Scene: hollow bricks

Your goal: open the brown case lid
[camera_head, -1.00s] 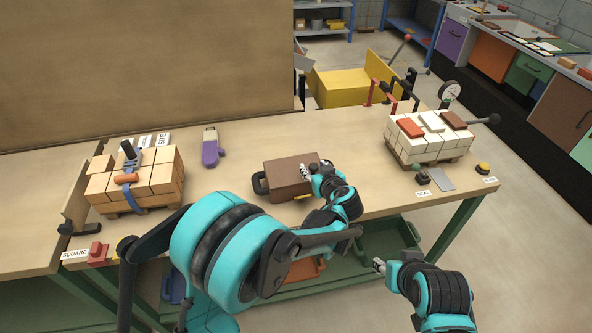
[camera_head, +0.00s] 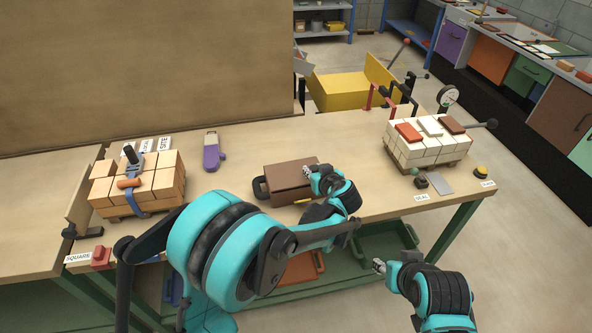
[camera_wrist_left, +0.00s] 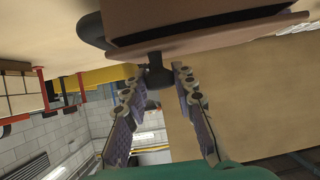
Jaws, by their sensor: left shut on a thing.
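The brown case (camera_head: 288,177) lies on the workbench, with a black handle (camera_head: 260,187) at its left end. My left gripper (camera_head: 312,174) is at the right end of the case. In the left wrist view, its fingers (camera_wrist_left: 158,84) are shut on a dark knob (camera_wrist_left: 156,66) at the edge of the case (camera_wrist_left: 190,18). A dark band runs along the case there, between the brown body and a lighter rim; I cannot tell how far the lid is raised. My right gripper (camera_head: 380,266) is in front of the bench, away from the case; its finger opening is unclear.
Strapped tan bricks (camera_head: 140,180) stand on the left of the bench and pale bricks (camera_head: 425,142) on a pallet at the right. A purple-and-grey object (camera_head: 211,153) lies behind the case. Bare bench top (camera_head: 350,140) lies between the case and the pale bricks.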

